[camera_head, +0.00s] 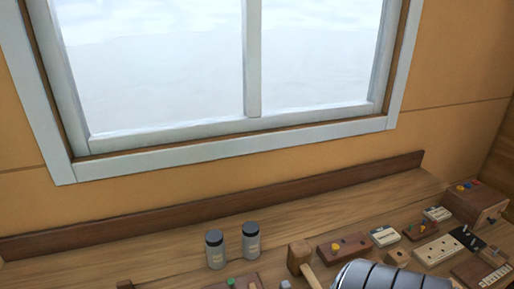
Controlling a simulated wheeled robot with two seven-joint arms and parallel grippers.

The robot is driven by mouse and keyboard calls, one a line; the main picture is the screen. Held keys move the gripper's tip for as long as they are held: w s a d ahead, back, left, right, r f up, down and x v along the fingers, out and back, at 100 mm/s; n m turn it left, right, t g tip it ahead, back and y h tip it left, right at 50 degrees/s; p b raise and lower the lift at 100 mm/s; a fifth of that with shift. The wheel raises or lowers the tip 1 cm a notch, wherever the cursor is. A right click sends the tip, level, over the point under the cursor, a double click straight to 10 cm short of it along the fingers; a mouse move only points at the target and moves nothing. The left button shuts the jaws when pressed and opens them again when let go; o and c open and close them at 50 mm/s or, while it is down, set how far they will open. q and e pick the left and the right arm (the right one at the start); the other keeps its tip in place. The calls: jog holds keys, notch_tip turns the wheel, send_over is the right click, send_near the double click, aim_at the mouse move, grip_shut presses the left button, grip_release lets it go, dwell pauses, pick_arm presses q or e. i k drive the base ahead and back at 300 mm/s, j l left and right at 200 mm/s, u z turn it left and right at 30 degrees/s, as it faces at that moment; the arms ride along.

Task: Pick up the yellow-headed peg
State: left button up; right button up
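Several small yellow spots that look like peg heads show in the head view, and I cannot tell which is the task's peg. One yellow head (336,247) stands on a reddish-brown wooden block (352,248) right of the mallet. Another yellow head (422,228) is on a small brown block farther right. A third yellow head (460,187) is on top of a brown box (474,206) at the far right, beside blue and red ones.
Two grey-lidded jars (215,252) and (250,243) stand left of a wooden mallet (299,257). A silver, black-banded rounded form (385,277) covers the bench's lower right. A pale holed block (437,250) lies right. Bare bench (90,268) is at left, below the window.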

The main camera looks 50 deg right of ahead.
aim_at(335, 247)
jog(key=z, duration=2.35)
jog(key=i+l+u, duration=0.2)
jog(key=l, duration=0.4)
jog(key=l+u, duration=0.2)
jog(key=l, duration=0.4)
